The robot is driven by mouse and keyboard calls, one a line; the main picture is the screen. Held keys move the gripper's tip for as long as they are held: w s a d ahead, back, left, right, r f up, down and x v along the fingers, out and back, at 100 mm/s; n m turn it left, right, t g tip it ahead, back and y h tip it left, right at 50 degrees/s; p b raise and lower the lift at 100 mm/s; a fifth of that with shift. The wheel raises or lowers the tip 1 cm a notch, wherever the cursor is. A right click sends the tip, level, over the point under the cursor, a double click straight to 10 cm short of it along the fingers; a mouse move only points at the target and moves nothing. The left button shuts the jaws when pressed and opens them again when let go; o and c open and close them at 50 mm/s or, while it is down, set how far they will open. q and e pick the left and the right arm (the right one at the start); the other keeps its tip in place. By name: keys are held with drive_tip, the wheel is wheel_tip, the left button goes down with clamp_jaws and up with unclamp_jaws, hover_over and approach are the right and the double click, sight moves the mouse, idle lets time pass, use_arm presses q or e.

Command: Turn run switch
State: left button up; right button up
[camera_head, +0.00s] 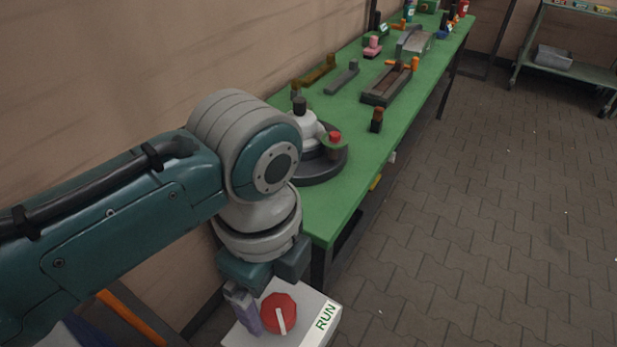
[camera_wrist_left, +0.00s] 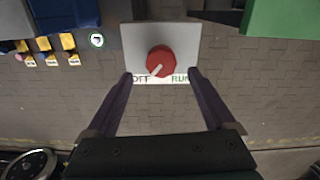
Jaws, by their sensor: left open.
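The run switch is a red round knob (camera_head: 279,314) with a white pointer line, on a pale box (camera_head: 310,318) marked RUN in green. In the left wrist view the knob (camera_wrist_left: 160,61) sits on the box face (camera_wrist_left: 187,38), with OFF at lower left and RUN at lower right. Its pointer is turned toward OFF. My left gripper (camera_wrist_left: 160,76) is open, its two purple-grey fingers spread on either side of the knob in the picture. Contact cannot be told. In the head view one finger of the left gripper (camera_head: 258,306) shows beside the knob. My right gripper is not in view.
A green workbench (camera_head: 350,155) with several parts and a round dark base (camera_head: 325,168) stands just beyond my left arm. A wall runs along the left. Paved floor (camera_head: 480,200) is open on the right. A shelf with a grey bin (camera_head: 553,57) stands at the back right.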

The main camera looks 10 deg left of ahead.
sight(278, 309)
use_arm(q)
wheel_tip(278, 309, down, 5)
drive_tip(key=shift+f+b, duration=0.1)
drive_tip(key=shift+b, duration=0.6)
drive_tip(key=c, duration=1.4)
